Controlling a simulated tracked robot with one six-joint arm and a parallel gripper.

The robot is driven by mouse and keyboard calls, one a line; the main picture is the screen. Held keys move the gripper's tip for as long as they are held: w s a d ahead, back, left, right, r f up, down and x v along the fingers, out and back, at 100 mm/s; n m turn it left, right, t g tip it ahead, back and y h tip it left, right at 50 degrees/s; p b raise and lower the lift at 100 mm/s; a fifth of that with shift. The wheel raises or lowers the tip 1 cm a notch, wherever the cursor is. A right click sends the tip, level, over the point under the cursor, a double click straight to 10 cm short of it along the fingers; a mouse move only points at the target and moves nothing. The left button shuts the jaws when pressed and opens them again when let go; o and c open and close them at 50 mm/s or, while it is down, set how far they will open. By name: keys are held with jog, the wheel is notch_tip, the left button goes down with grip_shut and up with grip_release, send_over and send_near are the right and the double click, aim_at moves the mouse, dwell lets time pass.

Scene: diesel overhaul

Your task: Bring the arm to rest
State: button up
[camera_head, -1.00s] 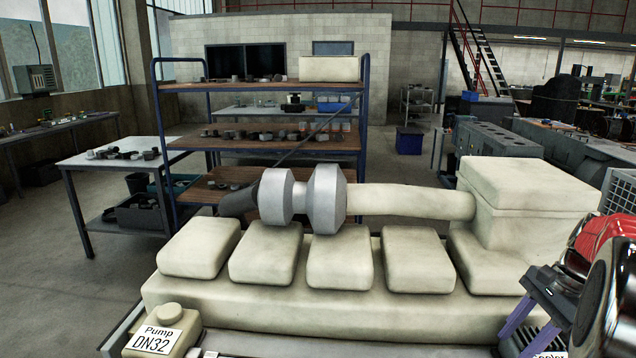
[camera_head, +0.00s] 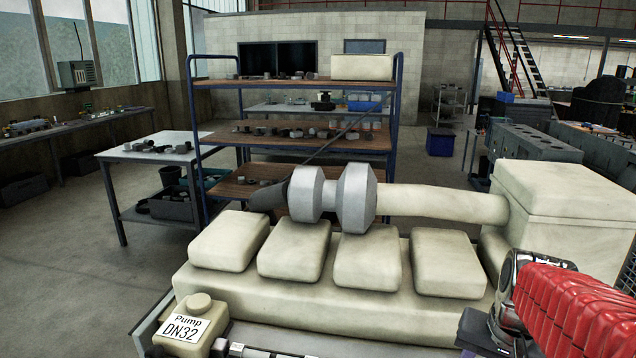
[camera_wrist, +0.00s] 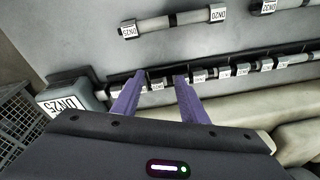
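My gripper (camera_wrist: 160,76) shows in the wrist view with its two purple fingers spread apart and nothing between them. Its fingertips are over the edge of a rail (camera_wrist: 222,82) that carries several white-labelled fittings; I cannot tell if they touch it. In the head view my red arm reaches in at the lower right, beside the cream engine block (camera_head: 320,305).
A grey part labelled DN25 (camera_wrist: 72,92) is left of the fingers. Labelled pipe pieces (camera_wrist: 172,22) lie beyond them. A shelf rack (camera_head: 290,135) stands behind the block. Open floor (camera_head: 75,255) lies left.

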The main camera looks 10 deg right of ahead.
jog(key=s+a+r+n+t, duration=0.1)
jog(key=s+a+n, duration=0.1)
jog(key=a, duration=0.6)
jog(key=s+a+r+n+t, duration=0.2)
jog(key=a+n, duration=0.3)
jog(key=a, duration=0.3)
jog(key=shift+s+r, duration=0.3)
jog(key=shift+s, duration=0.25)
